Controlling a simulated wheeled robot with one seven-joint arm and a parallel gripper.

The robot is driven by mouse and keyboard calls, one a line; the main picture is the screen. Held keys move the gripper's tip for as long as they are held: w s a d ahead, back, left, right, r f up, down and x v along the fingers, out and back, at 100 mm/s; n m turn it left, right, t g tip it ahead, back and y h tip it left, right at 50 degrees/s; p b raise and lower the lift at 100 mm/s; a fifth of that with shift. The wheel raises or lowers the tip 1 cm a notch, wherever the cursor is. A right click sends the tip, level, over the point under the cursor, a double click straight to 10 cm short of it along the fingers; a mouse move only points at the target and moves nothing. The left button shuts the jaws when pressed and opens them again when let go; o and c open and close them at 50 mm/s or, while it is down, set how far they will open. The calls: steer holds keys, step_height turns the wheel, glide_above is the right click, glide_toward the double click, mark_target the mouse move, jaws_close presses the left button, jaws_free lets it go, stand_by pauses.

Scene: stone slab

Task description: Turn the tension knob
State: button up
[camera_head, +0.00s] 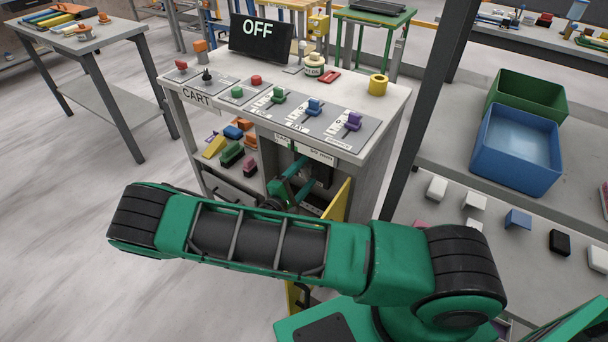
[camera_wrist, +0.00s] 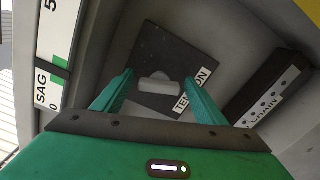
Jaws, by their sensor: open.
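The tension knob (camera_wrist: 158,84) is a small grey knob on a dark square plate (camera_wrist: 150,50) with a white label reading "TENSION" (camera_wrist: 192,92). In the wrist view it sits inside a grey recess, ahead of my gripper (camera_wrist: 160,88). My gripper's two green fingers are open, one on each side of the knob in the picture. I cannot tell how far the fingertips are from the knob. In the head view my arm reaches into the open front of the cart (camera_head: 190,99), and the knob is hidden there.
A SAG scale (camera_wrist: 50,80) is at the left of the recess, and a dark labelled block (camera_wrist: 265,85) at its right. A yellow door (camera_head: 338,203) stands open beside the cart. The cart top has several coloured switches and a display reading "OFF" (camera_head: 260,38).

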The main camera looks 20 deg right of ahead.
steer(key=v, duration=1)
steer(key=shift+a, duration=0.25)
steer(key=shift+s, duration=0.15)
